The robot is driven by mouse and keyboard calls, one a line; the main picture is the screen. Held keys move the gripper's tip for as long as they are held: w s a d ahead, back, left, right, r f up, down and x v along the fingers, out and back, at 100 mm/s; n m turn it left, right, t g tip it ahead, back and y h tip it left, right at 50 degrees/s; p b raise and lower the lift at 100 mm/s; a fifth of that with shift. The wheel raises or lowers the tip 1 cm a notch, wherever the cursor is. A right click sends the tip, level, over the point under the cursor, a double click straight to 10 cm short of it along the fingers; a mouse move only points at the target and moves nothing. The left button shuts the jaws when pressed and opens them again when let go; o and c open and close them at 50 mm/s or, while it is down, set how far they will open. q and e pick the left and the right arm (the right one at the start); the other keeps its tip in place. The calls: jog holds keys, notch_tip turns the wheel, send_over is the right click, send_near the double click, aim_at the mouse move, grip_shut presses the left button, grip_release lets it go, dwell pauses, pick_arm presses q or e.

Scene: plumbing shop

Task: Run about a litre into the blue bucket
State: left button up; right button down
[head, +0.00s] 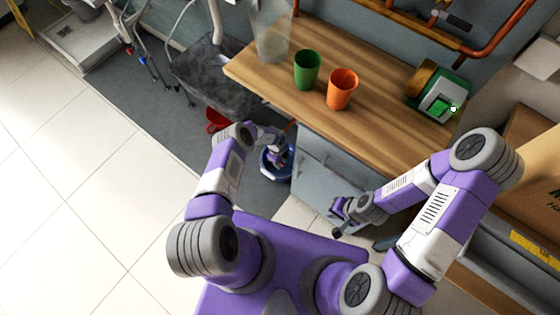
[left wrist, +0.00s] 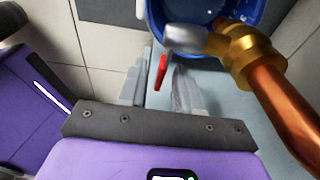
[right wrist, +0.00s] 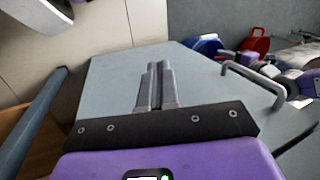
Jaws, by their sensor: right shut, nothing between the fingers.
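The blue bucket (head: 264,168) stands on the floor below the workbench, partly hidden by my left gripper (head: 277,160). In the left wrist view the bucket (left wrist: 154,16) is under a tap with a grey nozzle (left wrist: 188,39), brass body (left wrist: 243,57) and copper pipe (left wrist: 285,112). Pale specks show inside the bucket; I cannot tell the water level or any flow. The tap's red lever (left wrist: 161,72) is between the open fingers of my left gripper (left wrist: 160,85), with gaps beside it. My right gripper (right wrist: 154,82) is shut and empty, in front of a grey cabinet.
A red bucket (head: 214,122) stands behind and left of the blue one. The wooden bench (head: 385,130) holds a green cup (head: 307,70), an orange cup (head: 342,90) and a green-and-white device (head: 440,98). A handle (right wrist: 250,80) sticks out from the grey cabinet (right wrist: 105,80). Tiled floor at left is clear.

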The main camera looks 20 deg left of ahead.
pick_arm(q)
jog(key=r+p, duration=0.1)
jog(key=r, duration=0.1)
jog(key=r+p, duration=0.1)
jog(key=r, duration=0.2)
jog(key=a+r+p, duration=0.1)
jog(key=r, duration=0.1)
jog(key=shift+w+r+p, duration=0.15)
jog(key=shift+r+p, duration=0.15)
jog(key=shift+p, duration=0.1)
